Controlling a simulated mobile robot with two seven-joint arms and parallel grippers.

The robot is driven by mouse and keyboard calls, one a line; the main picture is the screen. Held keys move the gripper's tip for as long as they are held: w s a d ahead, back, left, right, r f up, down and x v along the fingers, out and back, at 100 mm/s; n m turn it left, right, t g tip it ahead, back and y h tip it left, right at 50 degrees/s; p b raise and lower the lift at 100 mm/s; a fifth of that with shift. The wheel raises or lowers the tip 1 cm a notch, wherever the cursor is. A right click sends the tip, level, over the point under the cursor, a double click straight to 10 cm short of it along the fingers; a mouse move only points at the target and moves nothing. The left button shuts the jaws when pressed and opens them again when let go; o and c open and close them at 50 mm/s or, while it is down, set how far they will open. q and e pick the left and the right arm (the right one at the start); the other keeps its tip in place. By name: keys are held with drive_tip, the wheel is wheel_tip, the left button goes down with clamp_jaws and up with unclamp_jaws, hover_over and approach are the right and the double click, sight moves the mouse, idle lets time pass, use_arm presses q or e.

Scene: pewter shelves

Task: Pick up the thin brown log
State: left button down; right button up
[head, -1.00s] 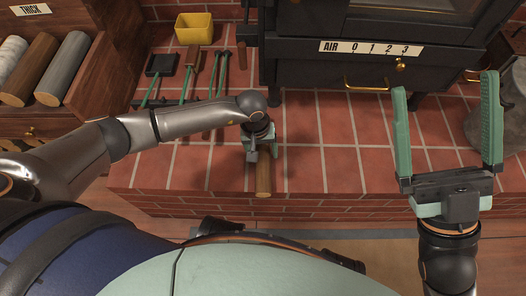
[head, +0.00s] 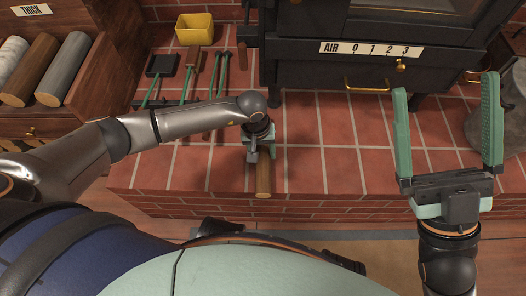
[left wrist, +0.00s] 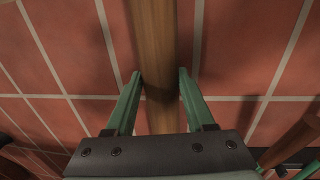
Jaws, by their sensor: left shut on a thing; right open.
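The thin brown log (head: 263,180) is at the brick hearth, its near end pointing toward me in the head view. My left gripper (head: 262,150) is over it, and my wrist hides the log's far part. In the left wrist view the log (left wrist: 155,50) runs between the two green fingers of my left gripper (left wrist: 160,88), which are shut on it. I cannot tell whether the log touches the bricks. My right gripper (head: 448,125) is open and empty at the right, its green fingers pointing up in the picture.
A wooden shelf marked THICK holds several thicker logs (head: 30,72) at the left. Fire tools (head: 185,75) and a yellow bucket (head: 195,28) are on the hearth behind my left arm. A black stove (head: 385,65) stands at the back right. Bare bricks (head: 320,150) lie right of the log.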

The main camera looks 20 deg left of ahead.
sight(264, 151)
use_arm(q)
drive_tip(key=shift+r, duration=0.15)
use_arm(e)
drive_tip(key=shift+r, duration=0.1)
use_arm(q)
drive_tip(key=shift+r, duration=0.25)
wheel_tip(264, 151, up, 2)
drive_tip(key=shift+w+r+p, duration=0.1)
drive_tip(key=shift+r+p, duration=0.1)
drive_tip(key=shift+p, duration=0.7)
drive_tip(key=s+a+r+p, duration=0.5)
drive_tip(key=s+a+r, duration=0.4)
drive_tip(key=a, duration=0.1)
drive_tip(key=shift+s+a+r, duration=0.15)
drive_tip(key=shift+a+r, duration=0.2)
drive_tip(key=shift+r, duration=0.05)
use_arm(e)
wheel_tip(264, 151, up, 8)
drive_tip(key=shift+s+d+f+t, duration=0.25)
drive_tip(key=shift+d+t, duration=0.05)
drive_tip(key=shift+d, duration=0.1)
